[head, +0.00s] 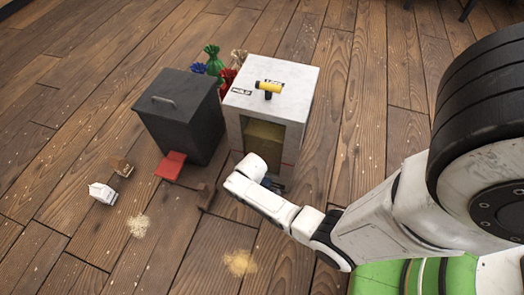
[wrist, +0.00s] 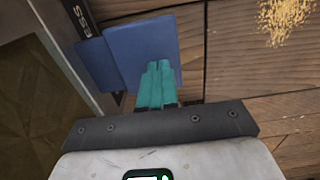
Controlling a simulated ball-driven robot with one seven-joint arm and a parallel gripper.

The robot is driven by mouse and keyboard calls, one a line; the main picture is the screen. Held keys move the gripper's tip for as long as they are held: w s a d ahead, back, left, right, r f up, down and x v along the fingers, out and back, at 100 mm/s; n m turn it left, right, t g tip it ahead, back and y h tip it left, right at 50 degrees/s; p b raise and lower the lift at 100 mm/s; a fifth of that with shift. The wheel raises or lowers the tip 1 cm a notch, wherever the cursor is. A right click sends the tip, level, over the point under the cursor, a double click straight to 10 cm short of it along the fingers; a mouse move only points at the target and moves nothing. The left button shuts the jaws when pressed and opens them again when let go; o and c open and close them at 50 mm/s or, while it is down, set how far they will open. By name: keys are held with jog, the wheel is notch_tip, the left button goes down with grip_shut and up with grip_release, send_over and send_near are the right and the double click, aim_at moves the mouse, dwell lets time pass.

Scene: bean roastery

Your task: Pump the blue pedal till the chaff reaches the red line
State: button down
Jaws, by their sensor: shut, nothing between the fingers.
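The blue pedal (wrist: 145,40) fills the upper middle of the wrist view, low beside the cabinet. My gripper (wrist: 158,66) has its teal fingers shut together, with nothing between them, and they overlap the pedal in the picture. I cannot tell whether they touch it. In the head view my arm hides most of the pedal. The white cabinet (head: 296,90) has a front window (head: 262,138) with a yellowish-brown inside. The chaff's level is not clear there. A thin red mark (head: 289,163) shows at the right edge of its front, perhaps part of the red line.
A yellow-handled lever (head: 269,87) sits on the cabinet top between labels. A dark bin (head: 180,112) with a red pedal (head: 171,165) stands to the left. Colourful tied sacks (head: 213,60) are behind. A small white carton (head: 102,192) and chaff piles (head: 138,226) lie on the floor.

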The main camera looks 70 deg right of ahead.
jog(key=shift+f, duration=0.1)
jog(key=shift+f+b, duration=1.2)
jog(key=shift+f, duration=0.4)
jog(key=shift+f+b, duration=0.8)
jog(key=shift+f, duration=0.05)
jog(key=shift+r, duration=0.15)
notch_tip(320, 180, up, 9)
jog(key=p, duration=0.9)
